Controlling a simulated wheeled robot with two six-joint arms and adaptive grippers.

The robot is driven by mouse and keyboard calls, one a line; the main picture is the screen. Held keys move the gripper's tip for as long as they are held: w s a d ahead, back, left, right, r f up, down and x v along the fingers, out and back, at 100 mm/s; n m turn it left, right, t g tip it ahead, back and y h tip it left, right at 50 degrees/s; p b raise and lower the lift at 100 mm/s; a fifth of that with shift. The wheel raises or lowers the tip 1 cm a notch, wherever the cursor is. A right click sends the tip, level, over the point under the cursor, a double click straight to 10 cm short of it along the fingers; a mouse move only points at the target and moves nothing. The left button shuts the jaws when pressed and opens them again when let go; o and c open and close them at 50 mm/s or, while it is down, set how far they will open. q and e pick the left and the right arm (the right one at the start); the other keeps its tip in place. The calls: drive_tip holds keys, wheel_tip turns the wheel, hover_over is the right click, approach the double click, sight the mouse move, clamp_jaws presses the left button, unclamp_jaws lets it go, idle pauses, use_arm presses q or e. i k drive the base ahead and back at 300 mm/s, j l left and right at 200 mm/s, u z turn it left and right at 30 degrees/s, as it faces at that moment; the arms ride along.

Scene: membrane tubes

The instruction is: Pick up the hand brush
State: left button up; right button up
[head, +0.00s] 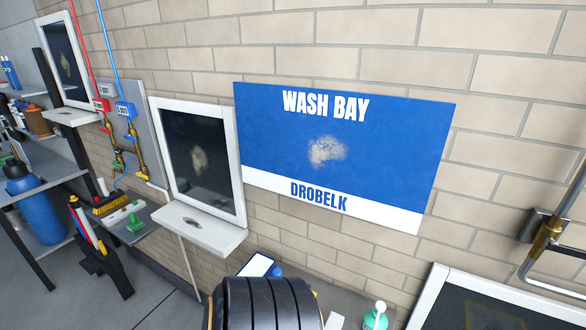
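What looks like the hand brush (111,205), dark with yellow bristles, lies on a small grey shelf (157,220) at the left, against the wall. It is small in the head view and its handle is hard to make out. Neither of my grippers shows in this view.
A green-handled item (135,222) lies beside the brush. A black stand (101,263) with upright tools is in front of the shelf. A white-framed panel with a ledge (200,232) is to its right. A large black ribbed cylinder (265,305) fills the bottom middle.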

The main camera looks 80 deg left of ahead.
sight(109, 199)
drive_tip(key=u, duration=3.85)
